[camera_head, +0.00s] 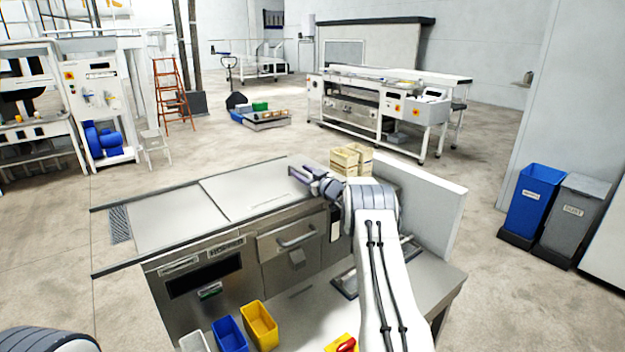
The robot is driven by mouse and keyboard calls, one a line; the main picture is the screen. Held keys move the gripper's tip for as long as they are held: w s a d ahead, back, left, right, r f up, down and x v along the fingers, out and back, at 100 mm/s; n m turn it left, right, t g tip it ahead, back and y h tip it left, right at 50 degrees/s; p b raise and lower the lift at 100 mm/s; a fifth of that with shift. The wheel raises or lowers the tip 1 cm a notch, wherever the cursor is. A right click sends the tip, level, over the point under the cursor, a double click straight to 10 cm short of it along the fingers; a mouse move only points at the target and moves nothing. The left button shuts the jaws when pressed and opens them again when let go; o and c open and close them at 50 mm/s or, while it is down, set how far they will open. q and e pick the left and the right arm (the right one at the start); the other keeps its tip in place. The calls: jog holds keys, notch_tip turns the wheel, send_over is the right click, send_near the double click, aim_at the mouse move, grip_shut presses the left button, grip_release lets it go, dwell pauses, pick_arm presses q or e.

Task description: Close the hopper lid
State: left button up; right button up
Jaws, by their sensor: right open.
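The steel counter unit in front of me carries a label reading HOPPER (228,245) on its front. Its top has two flat panels, a left one (165,218) and a right one (250,190), with a seam between them. A front panel with a bar handle (296,238) sits right of the label. I cannot tell which panel is the hopper lid, and no raised lid shows clearly. My right gripper (302,173) is open, with its fingers pointing left above the right end of the top. It holds nothing that I can see. My left gripper is out of view.
Wooden crates (350,160) stand just behind my right gripper, beside a low white wall (425,205). A blue bin (260,325) and a yellow bin (259,312) stand at the lower front. My right arm hides part of the right-hand worktop.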

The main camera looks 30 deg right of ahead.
jog(key=s+b, duration=0.1)
jog(key=s, duration=0.2)
jog(key=s+b, duration=0.1)
jog(key=s, duration=0.1)
jog(key=s+d+b, duration=0.1)
jog(key=s, duration=0.2)
jog(key=shift+s, duration=0.85)
